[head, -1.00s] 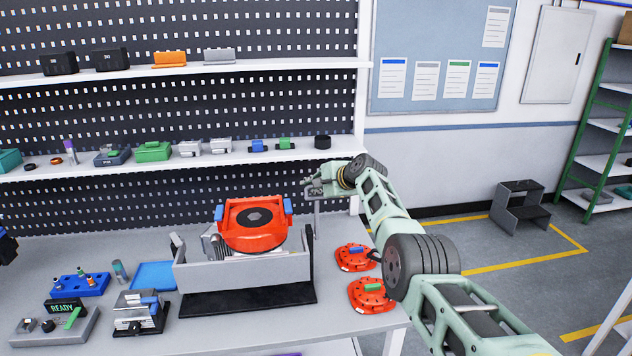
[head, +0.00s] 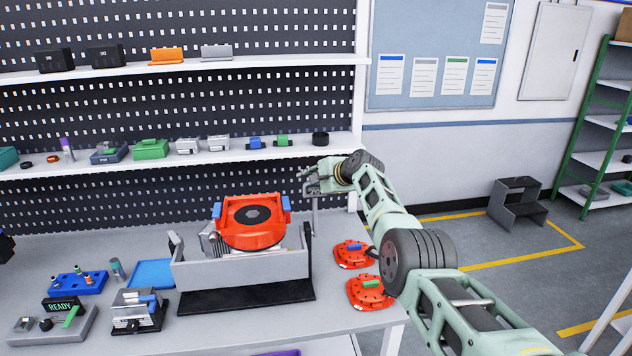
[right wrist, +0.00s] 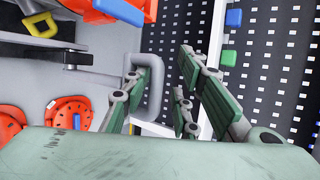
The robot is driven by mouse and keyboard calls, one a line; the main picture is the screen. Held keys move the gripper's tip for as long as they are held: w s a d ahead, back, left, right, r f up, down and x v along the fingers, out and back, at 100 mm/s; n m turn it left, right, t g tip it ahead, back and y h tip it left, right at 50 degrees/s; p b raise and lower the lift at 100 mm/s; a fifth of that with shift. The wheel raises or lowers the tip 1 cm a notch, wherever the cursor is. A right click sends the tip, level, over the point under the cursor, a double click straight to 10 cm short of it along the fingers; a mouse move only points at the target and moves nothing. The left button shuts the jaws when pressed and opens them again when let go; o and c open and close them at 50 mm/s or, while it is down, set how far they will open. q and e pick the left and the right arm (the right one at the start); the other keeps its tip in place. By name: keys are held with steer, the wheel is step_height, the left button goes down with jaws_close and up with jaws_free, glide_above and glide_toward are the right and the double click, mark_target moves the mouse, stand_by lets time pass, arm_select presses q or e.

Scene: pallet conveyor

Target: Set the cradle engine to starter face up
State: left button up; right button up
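The engine (head: 250,236) is a red-orange block with a dark round cap and blue tabs on its sides. It sits in the grey cradle (head: 245,271) on a black base; I cannot tell which side is the starter face. A grey crank handle (right wrist: 155,85) stands at the cradle's right side. My right gripper (head: 312,181) is at the top of this handle. In the right wrist view, its green-padded fingers (right wrist: 160,98) are spread, with the handle's loop between them, close to the left finger.
Two red discs (head: 353,254) (head: 369,292) lie right of the cradle, near the table edge. A blue tray (head: 152,274), a small grey fixture (head: 137,312) and a box with a READY display (head: 62,308) stand to the left. A shelf (head: 225,156) with parts runs behind.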

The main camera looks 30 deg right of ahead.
steer(key=shift+s, duration=0.1)
steer(key=v, duration=1.1)
steer(key=shift+s+r, duration=0.25)
steer(key=shift+s, duration=0.05)
stand_by(0.3)
